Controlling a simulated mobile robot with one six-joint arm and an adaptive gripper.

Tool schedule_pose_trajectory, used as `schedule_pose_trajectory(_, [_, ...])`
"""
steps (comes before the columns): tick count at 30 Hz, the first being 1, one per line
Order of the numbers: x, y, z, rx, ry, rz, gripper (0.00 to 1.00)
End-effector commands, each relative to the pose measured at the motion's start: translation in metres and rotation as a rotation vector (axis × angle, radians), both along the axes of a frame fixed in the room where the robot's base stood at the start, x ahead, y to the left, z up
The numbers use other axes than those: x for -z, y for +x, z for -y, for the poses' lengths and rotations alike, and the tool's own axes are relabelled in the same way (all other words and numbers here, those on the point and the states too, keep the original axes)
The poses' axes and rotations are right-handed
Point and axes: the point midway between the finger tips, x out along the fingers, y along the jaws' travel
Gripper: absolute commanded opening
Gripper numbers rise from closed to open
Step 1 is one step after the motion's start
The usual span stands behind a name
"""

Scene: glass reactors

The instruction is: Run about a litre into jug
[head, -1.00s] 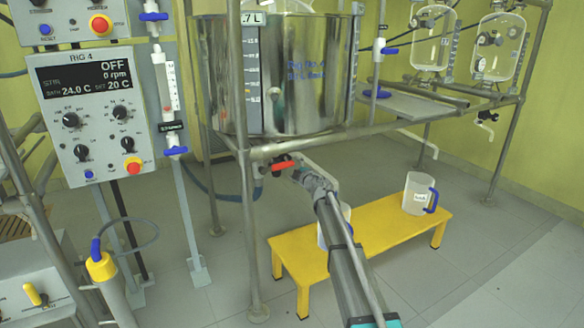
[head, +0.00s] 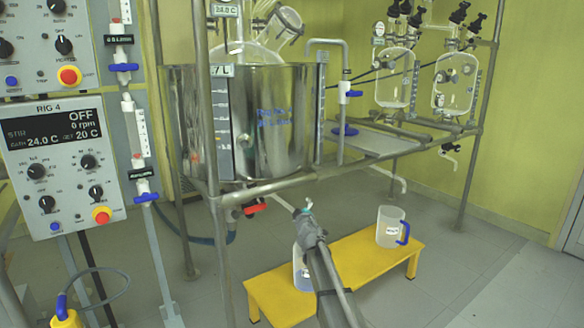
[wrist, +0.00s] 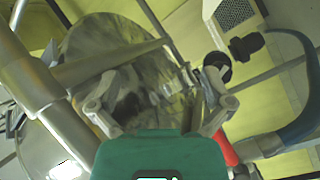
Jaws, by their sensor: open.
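The steel vessel (head: 280,125) stands in the frame, with a red valve handle (head: 255,207) below its rim. The handle lies roughly level, and it also shows in the wrist view (wrist: 222,147). A clear jug (head: 302,270) stands on the yellow bench (head: 350,258), partly hidden by my arm; its contents cannot be made out. A second jug (head: 388,228) with a blue handle stands at the bench's right end and looks empty. My gripper (head: 304,208) is open and empty, to the right of the red handle and apart from it; its spread fingers show in the wrist view (wrist: 158,90).
A frame rail (head: 300,177) crosses just above my gripper, and an upright post (head: 222,250) stands left of it. The RIG 4 control box (head: 65,165) is at left. Glass vessels (head: 455,82) hang at back right. The floor right of the bench is clear.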

Motion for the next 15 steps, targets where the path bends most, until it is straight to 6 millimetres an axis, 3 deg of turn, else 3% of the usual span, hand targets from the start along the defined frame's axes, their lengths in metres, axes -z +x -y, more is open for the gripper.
schedule_pose_trajectory(1, [-0.005, -0.018, 0.021, 0.065, 0.036, -0.03, 1.0])
schedule_pose_trajectory(6, [0.004, -0.06, 0.078, 0.273, 0.152, -0.157, 1.0])
schedule_pose_trajectory(11, [0.02, -0.11, 0.12, 0.447, 0.257, -0.312, 1.0])
schedule_pose_trajectory(15, [0.037, -0.162, 0.148, 0.579, 0.345, -0.471, 1.0])
